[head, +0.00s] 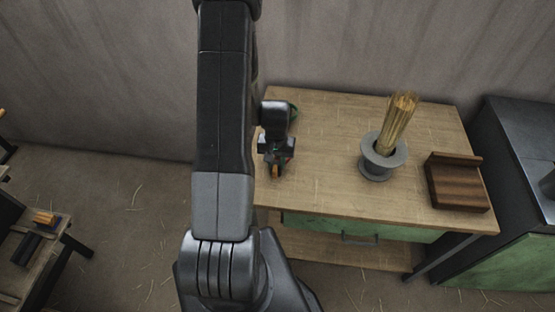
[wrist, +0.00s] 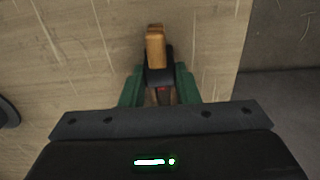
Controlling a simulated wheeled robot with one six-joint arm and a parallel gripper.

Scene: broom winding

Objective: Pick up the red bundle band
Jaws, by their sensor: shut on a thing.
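My gripper (wrist: 160,92) points down at the left end of the wooden workbench (head: 330,195); in the head view it shows beside my arm (head: 276,158). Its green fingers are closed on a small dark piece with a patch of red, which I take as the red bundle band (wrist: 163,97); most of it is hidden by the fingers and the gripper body. A wooden block-like end (wrist: 155,47) sticks out just beyond the fingertips. Whether the held piece touches the bench I cannot tell.
A grey ring-shaped holder (head: 378,166) with a bundle of straw (head: 402,115) stands mid-bench. A brown wooden block (head: 458,187) lies at the right. A dark cabinet (head: 510,150) adjoins the right.

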